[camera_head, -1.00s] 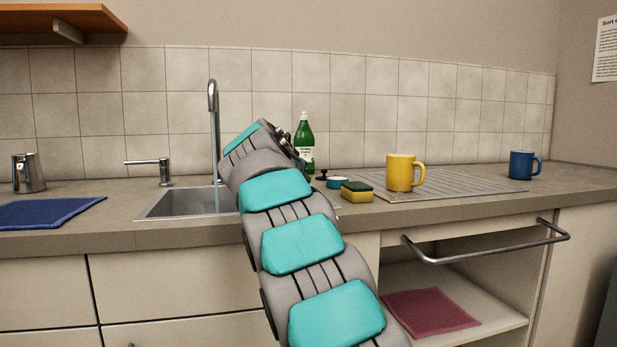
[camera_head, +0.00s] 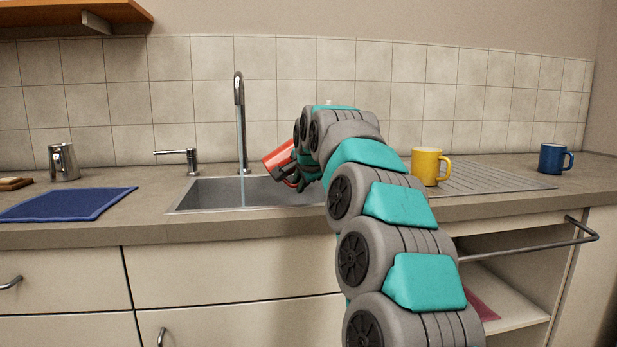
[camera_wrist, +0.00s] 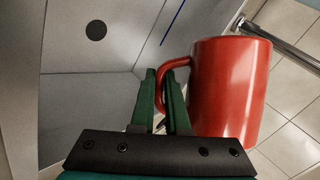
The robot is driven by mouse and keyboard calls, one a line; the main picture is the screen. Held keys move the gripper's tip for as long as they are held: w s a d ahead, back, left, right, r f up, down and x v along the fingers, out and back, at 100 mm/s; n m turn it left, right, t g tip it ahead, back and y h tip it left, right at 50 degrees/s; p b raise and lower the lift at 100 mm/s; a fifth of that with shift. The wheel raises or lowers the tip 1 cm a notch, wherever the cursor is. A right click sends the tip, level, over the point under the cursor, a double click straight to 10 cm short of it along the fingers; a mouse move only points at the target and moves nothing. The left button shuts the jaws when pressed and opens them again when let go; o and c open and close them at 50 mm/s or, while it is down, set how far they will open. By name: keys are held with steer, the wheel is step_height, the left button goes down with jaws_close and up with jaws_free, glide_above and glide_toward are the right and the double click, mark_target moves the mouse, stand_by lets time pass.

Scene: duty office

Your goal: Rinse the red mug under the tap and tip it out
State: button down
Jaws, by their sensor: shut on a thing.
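The red mug (camera_head: 277,158) is above the right part of the sink (camera_head: 205,193) in the head view, tilted well over. My gripper (camera_head: 298,178) is at its right, partly hidden by my arm. In the wrist view my gripper's green fingers (camera_wrist: 165,102) are shut on the handle of the mug (camera_wrist: 232,88). The inside of the mug is hidden. The tap (camera_head: 239,92) stands behind the sink, and a thin stream of water (camera_head: 242,150) falls from it, a little left of the mug. The drain (camera_wrist: 96,30) shows in the wrist view.
A blue cloth (camera_head: 70,204) and a metal jug (camera_head: 63,162) are on the left. A yellow mug (camera_head: 428,166) is on the draining board (camera_head: 490,178), with a blue mug (camera_head: 553,158) farther right. My arm covers the counter between.

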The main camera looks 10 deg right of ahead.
mark_target(284, 180)
steer(key=a+m+y, duration=0.1)
steer(key=y, duration=0.1)
steer(key=a+r+m+y, duration=0.1)
steer(key=a+y, duration=0.1)
steer(key=shift+a+r+m+p, duration=0.15)
steer(key=shift+a+m+p, duration=0.05)
steer(key=shift+m+p, duration=0.15)
steer(key=shift+a+r+m+t+y+p, duration=0.5)
steer(key=shift+a+r+m+y+p, duration=0.2)
steer(key=shift+r+y+p, duration=0.25)
steer(key=shift+a+r+m+y, duration=0.1)
steer(key=shift+a+m+y, duration=0.45)
steer(key=shift+y, duration=0.1)
steer(key=shift+d, duration=0.1)
